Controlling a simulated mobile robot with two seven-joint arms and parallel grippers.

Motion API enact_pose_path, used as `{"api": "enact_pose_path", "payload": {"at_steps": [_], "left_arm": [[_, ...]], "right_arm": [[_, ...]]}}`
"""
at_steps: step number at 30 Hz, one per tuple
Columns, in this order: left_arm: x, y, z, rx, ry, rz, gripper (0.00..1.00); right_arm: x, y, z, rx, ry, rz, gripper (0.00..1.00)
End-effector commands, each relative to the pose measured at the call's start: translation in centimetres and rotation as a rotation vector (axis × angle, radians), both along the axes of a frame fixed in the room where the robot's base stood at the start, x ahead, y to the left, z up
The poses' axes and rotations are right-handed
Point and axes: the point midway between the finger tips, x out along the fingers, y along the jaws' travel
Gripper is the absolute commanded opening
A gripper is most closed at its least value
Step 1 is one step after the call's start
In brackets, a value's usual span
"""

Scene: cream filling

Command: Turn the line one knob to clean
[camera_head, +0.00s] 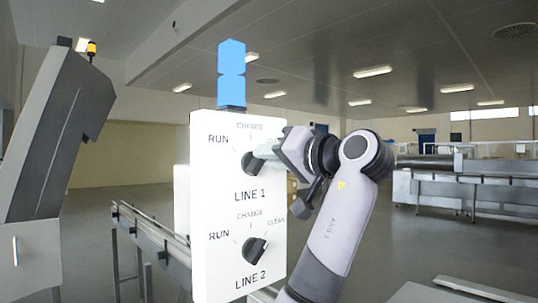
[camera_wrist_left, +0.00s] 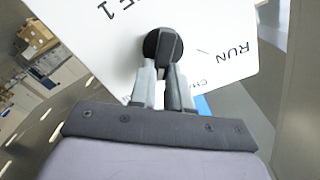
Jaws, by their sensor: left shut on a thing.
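A white control panel (camera_head: 203,180) stands upright and carries two black knobs. The line 1 knob (camera_head: 247,166) is the upper one, with RUN to its left and CHANGE above it. My left gripper (camera_head: 258,154) is shut on this knob and covers the place to its upper right, so no CLEAN label shows there. In the left wrist view the two fingertips (camera_wrist_left: 163,65) hold the bar of the line 1 knob (camera_wrist_left: 154,42). Which mark the knob points at is hard to tell. My right gripper is not in view.
The line 2 knob (camera_head: 252,251) sits lower on the panel, its bar tilted towards CLEAN. A blue block-shaped part (camera_head: 231,75) stands on top of the panel. A grey machine (camera_head: 50,130) stands at the left, a conveyor (camera_head: 150,236) behind the panel, and steel equipment (camera_head: 470,185) at the right.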

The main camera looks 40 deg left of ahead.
Motion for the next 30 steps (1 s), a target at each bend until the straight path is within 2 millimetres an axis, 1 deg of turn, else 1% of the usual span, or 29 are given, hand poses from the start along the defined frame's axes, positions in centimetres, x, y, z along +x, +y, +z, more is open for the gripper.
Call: {"api": "enact_pose_path", "payload": {"at_steps": [9,24,25,26,27,30], "left_arm": [[0.19,-0.04,-0.05,0.011,0.106,-0.002,0.0],[0.23,-0.06,-0.06,0.015,0.125,-0.003,0.0],[0.23,-0.06,-0.06,0.015,0.125,-0.003,0.27],[0.23,-0.06,-0.06,0.015,0.125,-0.003,0.36],[0.22,-0.06,-0.07,0.015,0.124,-0.003,0.43],[0.21,-0.05,-0.09,0.014,0.124,-0.002,0.43]], "right_arm": [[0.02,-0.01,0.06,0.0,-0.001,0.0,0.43],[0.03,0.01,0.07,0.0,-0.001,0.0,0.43],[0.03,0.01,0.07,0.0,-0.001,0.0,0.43],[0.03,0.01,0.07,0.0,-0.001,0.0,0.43],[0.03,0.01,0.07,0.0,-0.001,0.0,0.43],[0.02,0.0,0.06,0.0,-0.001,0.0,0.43]]}}
